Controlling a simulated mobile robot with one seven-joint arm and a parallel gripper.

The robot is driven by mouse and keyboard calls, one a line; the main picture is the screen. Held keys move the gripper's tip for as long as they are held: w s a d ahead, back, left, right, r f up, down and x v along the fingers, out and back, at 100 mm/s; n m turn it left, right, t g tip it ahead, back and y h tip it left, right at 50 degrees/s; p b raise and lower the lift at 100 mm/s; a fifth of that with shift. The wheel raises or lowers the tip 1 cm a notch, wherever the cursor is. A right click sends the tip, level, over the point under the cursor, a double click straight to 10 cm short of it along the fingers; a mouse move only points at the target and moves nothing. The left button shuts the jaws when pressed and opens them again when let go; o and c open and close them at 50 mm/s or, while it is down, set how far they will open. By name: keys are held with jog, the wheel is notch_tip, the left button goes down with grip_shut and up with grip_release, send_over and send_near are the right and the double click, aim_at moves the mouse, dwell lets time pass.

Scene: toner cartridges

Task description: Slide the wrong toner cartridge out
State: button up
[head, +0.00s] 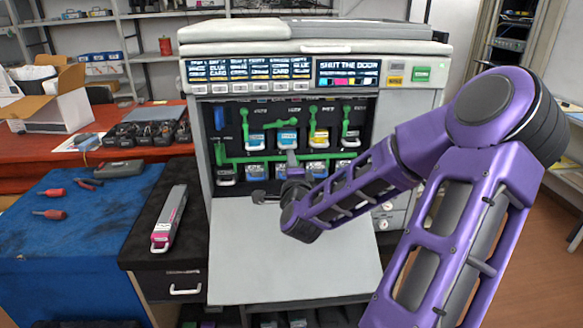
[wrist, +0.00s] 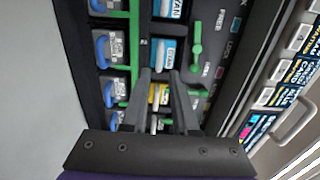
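The printer (head: 205,150) has its front open, with cartridges in an upper and a lower row. Two cyan-labelled cartridges show in the wrist view, one at the top edge (wrist: 170,9) and one just beyond my fingertips (wrist: 168,50). A yellow-labelled cartridge (wrist: 158,96) shows between my fingers. My gripper (wrist: 160,74) is open, its two fingers apart, close to the second cyan cartridge's front; I cannot tell whether they touch it. A loose magenta-marked cartridge (head: 171,218) lies on the black cabinet.
Green levers (wrist: 196,50) stand beside the slots. The lowered door (head: 290,260) is bare below my arm. A blue-covered table (head: 80,240) with red screwdrivers and pliers is at left. A red bench (head: 40,175) holds a box and a dark tray.

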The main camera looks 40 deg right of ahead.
aim_at(288, 147)
jog(key=shift+b+x, duration=0.65)
jog(key=shift+x, duration=3.35)
jog(key=shift+s, duration=0.1)
jog(key=shift+c, duration=0.3)
grip_shut()
